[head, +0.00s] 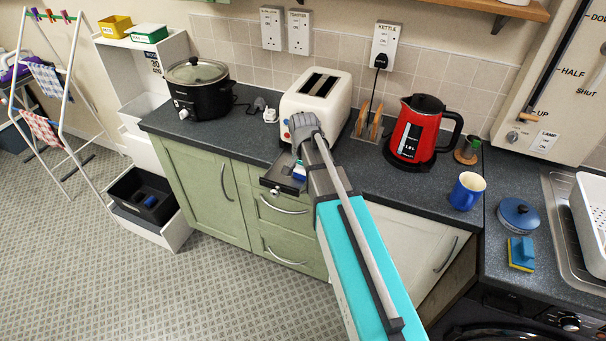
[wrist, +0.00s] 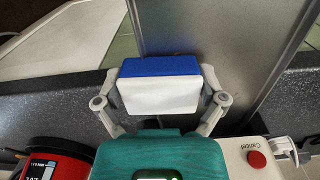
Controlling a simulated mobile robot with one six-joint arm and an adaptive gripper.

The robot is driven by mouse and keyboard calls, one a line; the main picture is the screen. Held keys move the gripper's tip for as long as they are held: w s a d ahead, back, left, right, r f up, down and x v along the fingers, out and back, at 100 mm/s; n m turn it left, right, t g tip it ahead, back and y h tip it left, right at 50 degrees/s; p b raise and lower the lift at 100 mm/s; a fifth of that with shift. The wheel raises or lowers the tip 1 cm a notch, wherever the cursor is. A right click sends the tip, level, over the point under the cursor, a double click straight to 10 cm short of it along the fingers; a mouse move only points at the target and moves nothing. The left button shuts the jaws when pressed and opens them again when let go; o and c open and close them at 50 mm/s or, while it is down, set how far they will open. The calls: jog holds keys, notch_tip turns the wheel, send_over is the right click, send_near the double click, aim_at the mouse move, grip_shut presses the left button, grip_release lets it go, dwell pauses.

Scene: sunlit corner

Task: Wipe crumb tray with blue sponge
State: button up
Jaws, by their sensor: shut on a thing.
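My gripper (wrist: 161,98) is shut on a blue sponge (wrist: 160,66) with a white layer, one finger at each side of it. In the head view the sponge (head: 300,169) shows partly behind my arm, in front of the toaster. The crumb tray (head: 282,178) is a dark, flat tray at the counter's front edge, below the toaster (head: 326,93). In the wrist view the tray (wrist: 222,45) is a grey panel with a raised rim, behind and right of the sponge. I cannot tell whether the sponge touches it.
A red kettle (head: 411,132) stands right of the toaster, a black slow cooker (head: 198,92) left. A blue mug (head: 467,191), blue lidded pot (head: 518,214) and blue-yellow sponge (head: 521,254) are further right. An open drawer (head: 151,224) holds a black box.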

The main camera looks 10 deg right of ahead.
dwell(0.3)
jog(key=shift+w+a, duration=0.65)
jog(key=shift+a, duration=0.15)
jog(key=shift+w+a, duration=0.6)
jog(key=shift+a, duration=0.2)
jog(key=shift+r, duration=0.2)
notch_tip(320, 180, up, 6)
jog(key=p, duration=0.6)
jog(key=shift+f, duration=0.1)
notch_tip(320, 180, up, 3)
jog(key=p, duration=0.3)
jog(key=shift+f, duration=0.15)
jog(key=shift+a, duration=0.1)
dwell(0.7)
